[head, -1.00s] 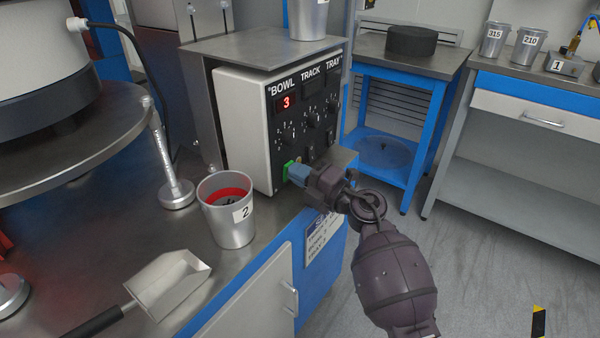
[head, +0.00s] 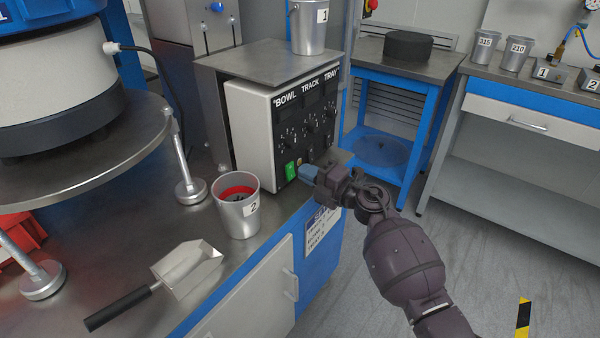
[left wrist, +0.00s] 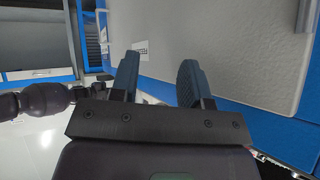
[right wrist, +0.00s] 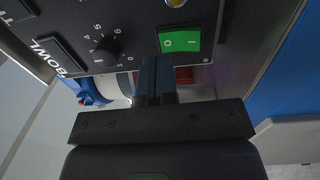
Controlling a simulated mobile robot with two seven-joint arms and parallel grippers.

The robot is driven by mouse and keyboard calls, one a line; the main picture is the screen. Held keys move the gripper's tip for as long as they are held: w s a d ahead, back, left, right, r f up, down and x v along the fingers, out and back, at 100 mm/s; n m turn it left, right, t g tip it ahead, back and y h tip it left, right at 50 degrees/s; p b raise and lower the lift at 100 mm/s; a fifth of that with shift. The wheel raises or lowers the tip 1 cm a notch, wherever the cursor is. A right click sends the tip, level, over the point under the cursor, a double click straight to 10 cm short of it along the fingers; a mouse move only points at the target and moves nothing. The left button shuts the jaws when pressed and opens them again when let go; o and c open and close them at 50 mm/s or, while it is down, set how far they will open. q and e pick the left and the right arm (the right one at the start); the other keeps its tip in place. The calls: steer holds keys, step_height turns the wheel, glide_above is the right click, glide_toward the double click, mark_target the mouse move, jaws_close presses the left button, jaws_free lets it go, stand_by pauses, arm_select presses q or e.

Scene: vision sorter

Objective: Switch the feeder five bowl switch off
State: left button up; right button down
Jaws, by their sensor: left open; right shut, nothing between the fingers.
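The control box (head: 249,124) has a black front panel with columns marked BOWL, TRACK and TRAY. The green bowl switch (head: 290,170) is at the panel's lower left, and the BOWL display (head: 286,103) is dark. In the right wrist view the green switch (right wrist: 180,41) shows its O and I marks, beside the BOWL knob (right wrist: 105,52). My right gripper (head: 306,172) is shut and empty, just in front of the panel, a little right of the switch and apart from it. My left gripper (left wrist: 157,76) is open and empty, seen only in the left wrist view before a pale cabinet front.
A metal cup marked 2 (head: 237,222) stands on the bench left of the box. A scoop (head: 187,267) lies in front of it. A bucket marked 1 (head: 309,30) stands on the shelf above the box. The round bowl feeder (head: 60,90) is at the left.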

arm_select(q)
steer(key=shift+s+a+f+n+g+p, duration=0.15)
steer(key=shift+s+n+g+p, duration=0.1)
steer(key=shift+s+p, duration=0.4)
steer(key=shift+s+a+f+n+g+p, duration=0.15)
steer(key=shift+s+n+p, duration=0.1)
steer(key=shift+s+p, duration=0.35)
arm_select(e)
steer(key=v, duration=1.1)
steer(key=shift+d+r, duration=0.15)
steer(key=shift+r, duration=0.5)
arm_select(q)
steer(key=shift+w+d+r, duration=0.1)
steer(key=shift+w+r, duration=0.15)
arm_select(e)
steer(key=shift+w, duration=0.1)
arm_select(q)
steer(key=shift+w, duration=0.1)
